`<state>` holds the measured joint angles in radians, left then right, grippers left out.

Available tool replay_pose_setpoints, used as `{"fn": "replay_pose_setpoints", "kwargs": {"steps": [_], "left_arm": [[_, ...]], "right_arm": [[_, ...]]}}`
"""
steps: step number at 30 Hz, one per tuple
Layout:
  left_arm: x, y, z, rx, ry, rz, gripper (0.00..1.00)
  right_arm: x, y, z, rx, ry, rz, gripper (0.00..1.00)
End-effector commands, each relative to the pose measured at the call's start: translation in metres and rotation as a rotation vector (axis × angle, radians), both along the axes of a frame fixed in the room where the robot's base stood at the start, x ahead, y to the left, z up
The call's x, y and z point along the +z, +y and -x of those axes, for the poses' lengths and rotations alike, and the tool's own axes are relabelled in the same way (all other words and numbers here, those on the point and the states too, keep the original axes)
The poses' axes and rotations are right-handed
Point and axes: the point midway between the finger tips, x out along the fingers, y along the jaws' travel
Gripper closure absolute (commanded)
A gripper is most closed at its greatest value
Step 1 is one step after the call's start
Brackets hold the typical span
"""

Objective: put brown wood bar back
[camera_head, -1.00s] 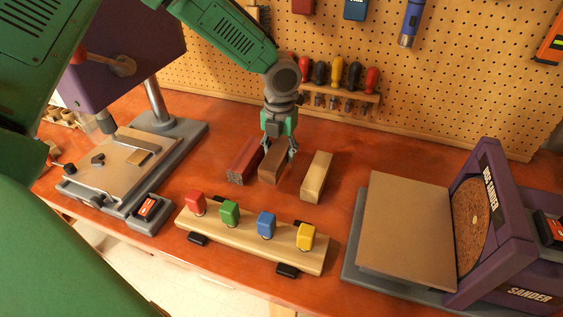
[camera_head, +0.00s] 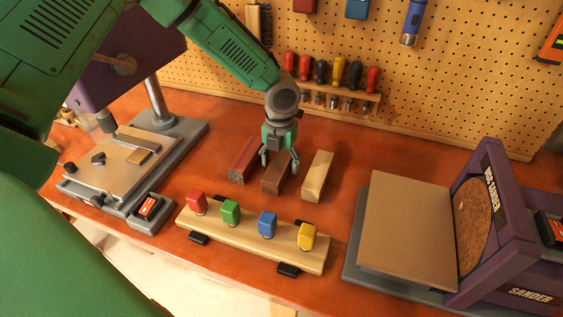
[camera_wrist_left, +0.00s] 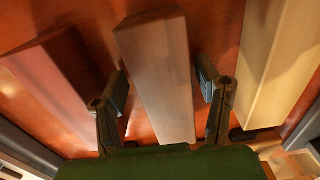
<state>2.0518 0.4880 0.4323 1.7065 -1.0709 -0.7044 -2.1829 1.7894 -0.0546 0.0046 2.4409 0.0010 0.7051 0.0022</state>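The brown wood bar (camera_head: 273,181) lies on the red-brown bench between a reddish bar (camera_head: 243,160) and a pale wood bar (camera_head: 317,176). My left gripper (camera_head: 280,162) is over the far part of the brown bar, fingers pointing down. In the left wrist view, the brown bar (camera_wrist_left: 160,70) passes between the two fingers (camera_wrist_left: 162,88), with a gap on each side. The gripper is open and holds nothing. The reddish bar (camera_wrist_left: 55,85) and pale bar (camera_wrist_left: 275,65) flank it there. My right gripper is out of view.
A board with coloured knobs (camera_head: 248,240) lies in front of the bars. A purple disc sander (camera_head: 490,215) stands at right, a drill press (camera_head: 160,110) at left. A screwdriver rack (camera_head: 335,90) hangs on the pegboard behind. Bare bench lies right of the pale bar.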

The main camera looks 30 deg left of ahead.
Motion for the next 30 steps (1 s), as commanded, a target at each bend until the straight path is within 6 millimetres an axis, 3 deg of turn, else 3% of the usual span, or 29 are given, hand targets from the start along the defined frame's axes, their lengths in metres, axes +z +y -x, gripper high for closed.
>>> {"fn": "replay_pose_setpoints", "kwargs": {"steps": [7, 21, 30], "left_arm": [[0.015, -0.001, -0.001, 0.0, -0.002, 0.0, 0.41], [0.107, 0.0, -0.002, 0.0, -0.002, 0.001, 0.41], [0.122, 0.0, -0.001, 0.0, 0.002, 0.0, 0.41]], "right_arm": [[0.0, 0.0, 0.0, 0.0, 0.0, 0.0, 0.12], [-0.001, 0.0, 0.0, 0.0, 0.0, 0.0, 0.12], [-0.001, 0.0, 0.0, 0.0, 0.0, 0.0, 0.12]]}}
